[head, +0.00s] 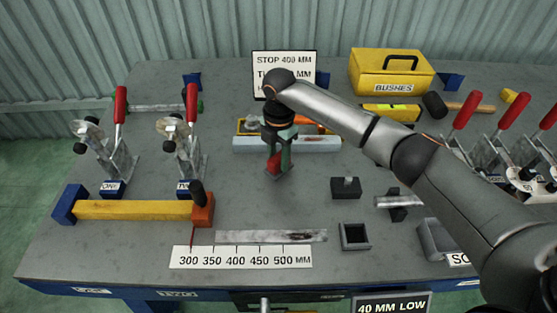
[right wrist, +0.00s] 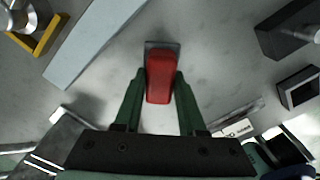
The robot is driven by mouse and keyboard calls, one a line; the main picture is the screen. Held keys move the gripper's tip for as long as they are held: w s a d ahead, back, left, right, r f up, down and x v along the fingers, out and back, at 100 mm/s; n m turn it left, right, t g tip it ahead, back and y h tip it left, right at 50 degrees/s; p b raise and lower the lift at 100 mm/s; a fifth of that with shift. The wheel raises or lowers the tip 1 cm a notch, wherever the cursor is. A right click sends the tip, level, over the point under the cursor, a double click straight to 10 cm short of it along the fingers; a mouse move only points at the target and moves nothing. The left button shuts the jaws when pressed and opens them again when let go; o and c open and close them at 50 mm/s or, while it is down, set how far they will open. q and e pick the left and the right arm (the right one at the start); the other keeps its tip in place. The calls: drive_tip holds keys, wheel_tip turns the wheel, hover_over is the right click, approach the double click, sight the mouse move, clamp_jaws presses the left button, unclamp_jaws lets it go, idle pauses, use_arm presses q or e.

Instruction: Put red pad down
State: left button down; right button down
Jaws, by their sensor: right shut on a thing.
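The red pad (right wrist: 161,78) sits between the two green fingers of my right gripper (right wrist: 160,86), which is shut on it. A grey block-like end shows at the pad's far side in the right wrist view. In the head view the red pad (head: 273,166) shows low between the fingers of my right gripper (head: 279,168), over the middle of the grey table (head: 235,205). I cannot tell whether the pad touches the table top. My left gripper is not in view.
A pale bar (head: 310,144) lies just behind the gripper. A black block (head: 345,187) and a small open dark box (head: 355,236) stand to the right. A yellow beam (head: 130,210) and toggle clamps (head: 182,150) are at left. Bare table lies in front of the gripper.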

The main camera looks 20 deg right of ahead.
sight(279, 157)
drive_tip(key=shift+f, duration=0.45)
drive_tip(key=shift+f, duration=0.15)
drive_tip(key=shift+c, duration=2.4)
unclamp_jaws()
wheel_tip(279, 157, up, 12)
drive_tip(key=shift+r+p, duration=0.2)
drive_tip(key=shift+p, duration=0.1)
